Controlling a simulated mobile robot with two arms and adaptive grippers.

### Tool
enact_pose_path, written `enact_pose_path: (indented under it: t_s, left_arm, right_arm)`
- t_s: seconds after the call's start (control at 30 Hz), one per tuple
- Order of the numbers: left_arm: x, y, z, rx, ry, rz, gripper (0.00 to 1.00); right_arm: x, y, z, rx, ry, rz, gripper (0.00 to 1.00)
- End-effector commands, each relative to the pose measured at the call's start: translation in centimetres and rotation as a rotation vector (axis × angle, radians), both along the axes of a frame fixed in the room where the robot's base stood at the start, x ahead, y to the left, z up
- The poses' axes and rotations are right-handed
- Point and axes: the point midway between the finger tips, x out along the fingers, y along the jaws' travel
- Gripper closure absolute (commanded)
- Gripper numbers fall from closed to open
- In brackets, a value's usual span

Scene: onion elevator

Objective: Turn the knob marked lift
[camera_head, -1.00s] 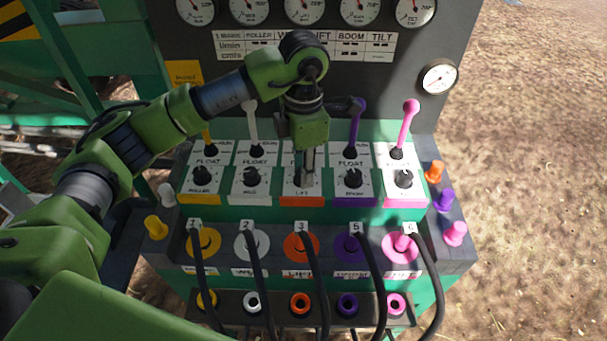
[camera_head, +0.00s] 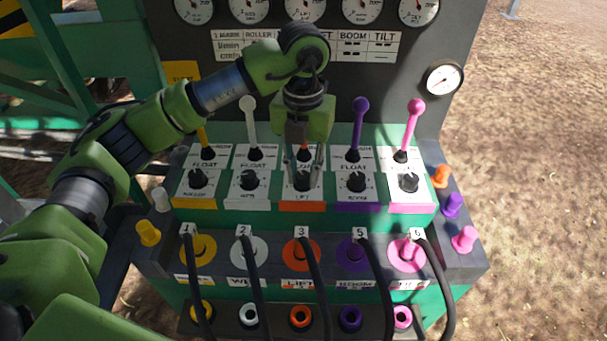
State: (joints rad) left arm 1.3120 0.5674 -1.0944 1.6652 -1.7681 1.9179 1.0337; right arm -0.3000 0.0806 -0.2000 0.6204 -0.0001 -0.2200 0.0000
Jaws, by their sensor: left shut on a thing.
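The lift knob (camera_head: 302,181) is a small black knob on a white plate with an orange LIFT label (camera_head: 301,206), in the middle of the row of knobs. My left gripper (camera_head: 303,182) points down over it. Its two thin fingers stand on either side of the knob and are shut on it. The orange lift lever behind is mostly hidden by the gripper. The way the knob points is too small to tell. My right gripper is not in view.
The roller knob (camera_head: 197,179) and white-column knob (camera_head: 249,180) are to the left, the boom knob (camera_head: 355,182) and pink-column knob (camera_head: 408,183) to the right. White (camera_head: 250,121), purple (camera_head: 359,122) and pink (camera_head: 412,124) levers stand behind. Black hoses (camera_head: 313,279) hang in front.

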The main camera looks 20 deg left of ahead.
Motion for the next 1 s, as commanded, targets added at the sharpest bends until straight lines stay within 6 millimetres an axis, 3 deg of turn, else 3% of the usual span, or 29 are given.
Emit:
enact_pose_path:
  t_s: [0.5,1.0]
  left_arm:
    - [0.0,0.1,0.0,0.0,-0.002,0.402,1.0]
    - [0.0,0.2,0.1,-0.001,-0.002,0.52,1.0]
  right_arm:
    - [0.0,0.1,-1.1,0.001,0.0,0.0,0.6]
    - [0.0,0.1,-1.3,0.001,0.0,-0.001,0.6]
